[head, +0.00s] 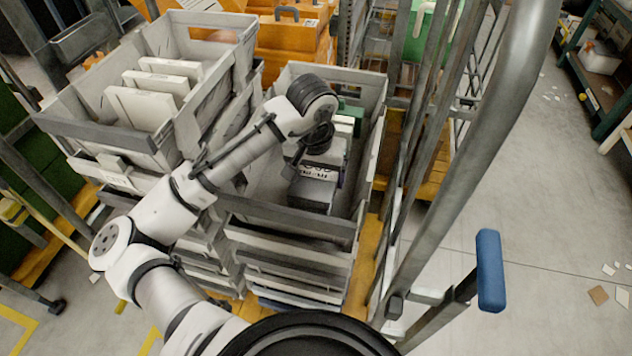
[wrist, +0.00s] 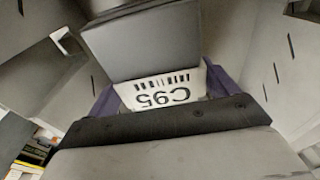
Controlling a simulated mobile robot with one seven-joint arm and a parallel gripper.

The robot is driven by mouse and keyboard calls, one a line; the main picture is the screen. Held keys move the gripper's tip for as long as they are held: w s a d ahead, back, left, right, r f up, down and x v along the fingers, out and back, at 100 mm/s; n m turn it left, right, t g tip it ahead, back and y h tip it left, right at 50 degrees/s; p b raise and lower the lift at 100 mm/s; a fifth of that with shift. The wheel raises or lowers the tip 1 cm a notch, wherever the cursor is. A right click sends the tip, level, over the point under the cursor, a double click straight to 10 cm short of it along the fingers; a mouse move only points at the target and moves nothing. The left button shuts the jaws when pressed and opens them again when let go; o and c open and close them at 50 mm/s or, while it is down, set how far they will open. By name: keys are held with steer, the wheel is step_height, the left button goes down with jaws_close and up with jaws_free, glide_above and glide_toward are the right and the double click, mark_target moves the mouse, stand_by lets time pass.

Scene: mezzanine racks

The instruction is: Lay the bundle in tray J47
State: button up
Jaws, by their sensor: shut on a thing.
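My gripper (head: 316,176) reaches down into a grey open-topped crate (head: 290,222) in the head view. Its purple fingers are shut on a dark grey block (head: 311,196) with a white label. I cannot tell for certain that this block is the bundle. No label reading J47 is legible, so I cannot tell which container is that tray. The block's underside is hidden.
Another grey crate (head: 95,128) with several white flat items stands at the left. A white item and a green item (head: 352,112) lie at the far end of the crate under my gripper. A metal post (head: 455,150) and blue-gripped handle (head: 490,270) stand at the right. Orange boxes (head: 290,35) stand behind.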

mark_target(314, 177)
steer(key=shift+f, duration=1.85)
steer(key=shift+f, duration=0.2)
steer(key=o, duration=0.9)
steer(key=shift+c, duration=0.2)
steer(key=shift+r, duration=0.1)
steer(key=r, duration=0.4)
steer(key=s+r, duration=0.1)
steer(key=r, duration=0.3)
steer(key=r+b, duration=0.1)
steer(key=r, duration=0.3)
steer(key=shift+s+a+r, duration=0.1)
steer(key=shift+s+a, duration=0.1)
steer(key=shift+a, duration=0.05)
